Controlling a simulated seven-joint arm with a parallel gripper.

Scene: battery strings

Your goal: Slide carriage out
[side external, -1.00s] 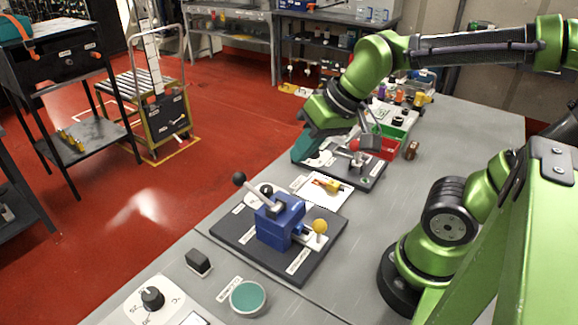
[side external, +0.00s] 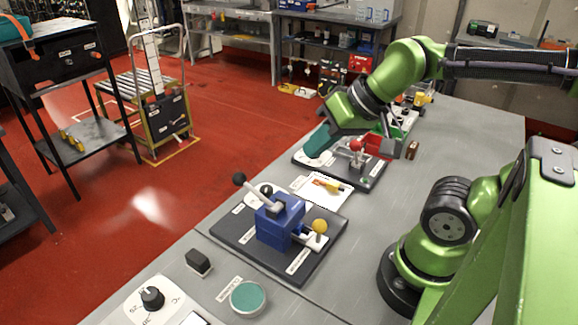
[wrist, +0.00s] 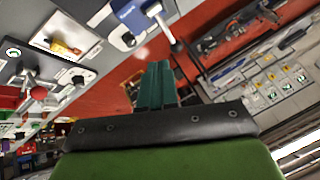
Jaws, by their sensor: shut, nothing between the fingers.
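A blue block (side external: 279,220) stands on a black base plate (side external: 238,240) in the side view. A grey lever with a black ball (side external: 239,179) rises from its left. A light slide with a yellow ball knob (side external: 320,226) sticks out at its right. I cannot tell which part is the carriage. In the wrist view the blue block (wrist: 130,14) is at the top, partly cut off. My gripper (side external: 315,146) is shut and empty, beyond the blue block and apart from it, near a smaller plate. Its teal fingers (wrist: 159,68) are together in the wrist view.
The smaller dark plate (side external: 372,181) carries a red-ball lever (side external: 356,145). A white card with a yellow tool (side external: 328,186) lies between the plates. A round teal-topped dish (side external: 248,298) and black block (side external: 198,262) stand nearer.

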